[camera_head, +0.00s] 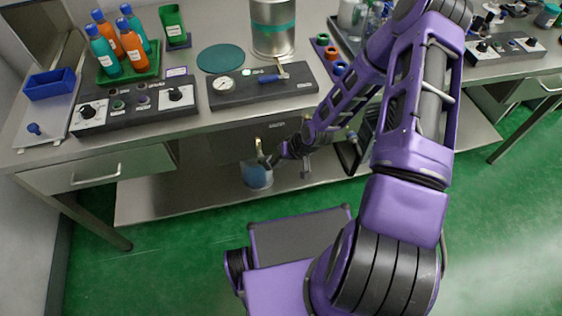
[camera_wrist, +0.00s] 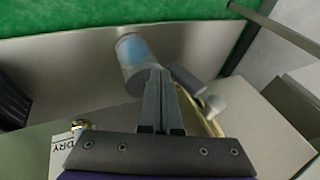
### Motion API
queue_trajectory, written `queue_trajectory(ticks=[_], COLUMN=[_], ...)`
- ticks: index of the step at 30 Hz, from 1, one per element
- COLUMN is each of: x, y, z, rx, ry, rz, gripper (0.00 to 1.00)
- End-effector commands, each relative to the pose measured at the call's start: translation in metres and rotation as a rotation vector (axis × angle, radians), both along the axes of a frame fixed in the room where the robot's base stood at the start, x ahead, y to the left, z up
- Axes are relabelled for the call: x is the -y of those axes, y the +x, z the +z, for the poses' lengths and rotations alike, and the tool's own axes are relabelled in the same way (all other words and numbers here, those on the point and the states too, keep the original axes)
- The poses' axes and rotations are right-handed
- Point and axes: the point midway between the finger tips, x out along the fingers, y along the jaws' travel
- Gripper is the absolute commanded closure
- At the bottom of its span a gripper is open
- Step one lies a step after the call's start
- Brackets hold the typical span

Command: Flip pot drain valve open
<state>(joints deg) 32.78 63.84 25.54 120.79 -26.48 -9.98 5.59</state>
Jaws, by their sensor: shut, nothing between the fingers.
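In the head view my gripper (camera_head: 268,160) is below the bench front, beside a brass-coloured part (camera_head: 259,147) above a blue-and-grey container (camera_head: 257,176) on the lower shelf. In the wrist view the two fingers (camera_wrist: 157,88) are together and hold nothing. Just right of the fingers are a grey cylindrical piece (camera_wrist: 188,82) and a brass-coloured lever-like part (camera_wrist: 212,112) with a pale rounded end. The blue-and-grey container (camera_wrist: 131,50) is beyond the fingertips. I cannot tell whether the fingers touch the lever-like part, or the valve's exact position.
A steel pot with a teal band (camera_head: 273,28) stands on the bench top, behind a dark gauge panel (camera_head: 263,88) with a blue-handled lever. The bench edge and a dark box (camera_head: 235,142) hang over my gripper.

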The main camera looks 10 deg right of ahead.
Motion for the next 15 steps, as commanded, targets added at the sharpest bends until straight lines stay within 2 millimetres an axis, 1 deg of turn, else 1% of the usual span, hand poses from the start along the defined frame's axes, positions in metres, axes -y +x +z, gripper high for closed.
queue_trajectory(ticks=[3,15], x=[-0.0036,-0.0094], y=[-0.0002,-0.0004], z=[-0.0054,-0.0097], rx=[-0.001,0.000], ry=[0.000,0.000], rz=[0.001,0.001], gripper=[1.00,1.00])
